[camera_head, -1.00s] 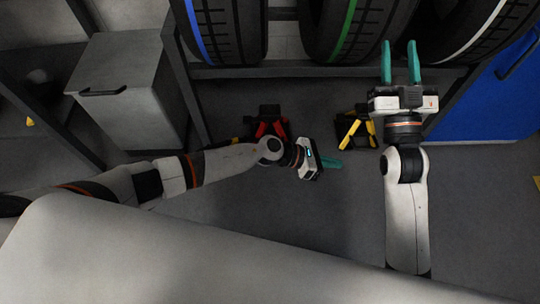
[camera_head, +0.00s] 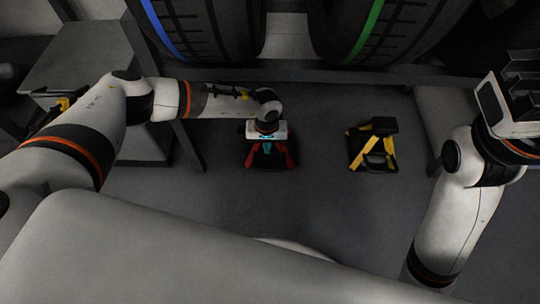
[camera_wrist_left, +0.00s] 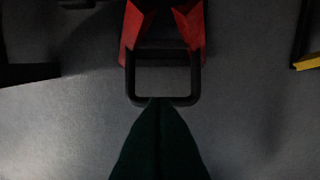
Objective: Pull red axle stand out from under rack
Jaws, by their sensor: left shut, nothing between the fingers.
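The red axle stand (camera_head: 288,158) stands on the floor below the front edge of the rack (camera_head: 300,75), left of the middle in the head view. My left gripper (camera_head: 267,147) is over it, pointing down, its hand hiding the stand's top. In the left wrist view the stand's red legs (camera_wrist_left: 195,30) rise from a black base loop. My left gripper's green fingertips (camera_wrist_left: 160,100) are together and empty, overlapping the loop's near bar; I cannot tell whether they touch it.
A yellow axle stand (camera_head: 388,152) stands on the floor to the right. Large tyres (camera_head: 370,30) sit on the rack above. A grey cabinet (camera_head: 85,60) is at the left. The floor (camera_head: 320,205) in front of the stands is clear.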

